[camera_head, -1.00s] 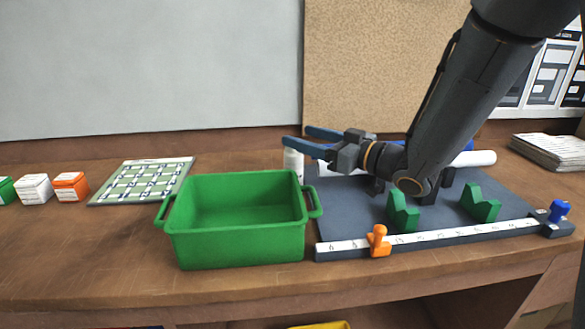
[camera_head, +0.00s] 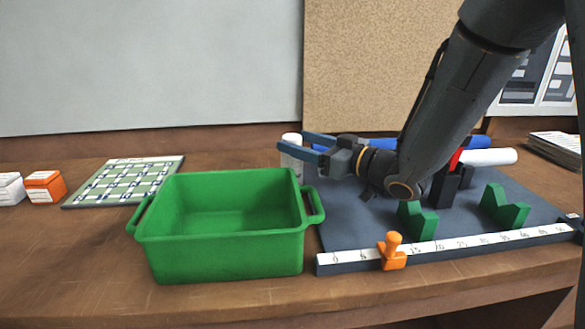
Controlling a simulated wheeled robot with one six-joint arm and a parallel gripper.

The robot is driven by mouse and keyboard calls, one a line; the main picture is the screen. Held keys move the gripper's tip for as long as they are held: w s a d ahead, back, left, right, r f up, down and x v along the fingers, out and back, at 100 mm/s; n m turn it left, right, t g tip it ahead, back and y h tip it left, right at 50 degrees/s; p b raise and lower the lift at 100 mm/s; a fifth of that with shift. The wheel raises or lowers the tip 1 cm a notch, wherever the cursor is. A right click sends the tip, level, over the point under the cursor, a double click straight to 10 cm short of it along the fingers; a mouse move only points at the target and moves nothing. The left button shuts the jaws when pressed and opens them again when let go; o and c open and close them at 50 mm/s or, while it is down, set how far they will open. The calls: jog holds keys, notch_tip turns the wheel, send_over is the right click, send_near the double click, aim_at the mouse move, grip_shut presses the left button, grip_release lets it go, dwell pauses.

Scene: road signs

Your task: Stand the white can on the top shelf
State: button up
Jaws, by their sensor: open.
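A white can (camera_head: 291,164) stands upright on the bench behind the green bin's right rear corner. The bin hides its lower part. My gripper (camera_head: 300,141) is open and reaches in from the right at the height of the can's upper part. The nearer blue finger crosses in front of the can. The farther finger's tip is at the can's right side or behind it; I cannot tell whether either finger touches. No top shelf can be made out in view.
An empty green bin (camera_head: 150,240) stands at the front. Right of it, a dark board (camera_head: 345,225) carries green V-blocks (camera_head: 417,220), an orange slider (camera_head: 392,252) and white (camera_head: 490,157) and blue tubes. A grid board (camera_head: 125,182) and small boxes (camera_head: 44,187) are at left.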

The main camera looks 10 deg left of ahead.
jog(key=p+x, duration=0.2)
jog(key=x, duration=0.4)
jog(key=shift+s+a+f, duration=0.2)
jog(key=shift+s, duration=0.15)
grip_shut()
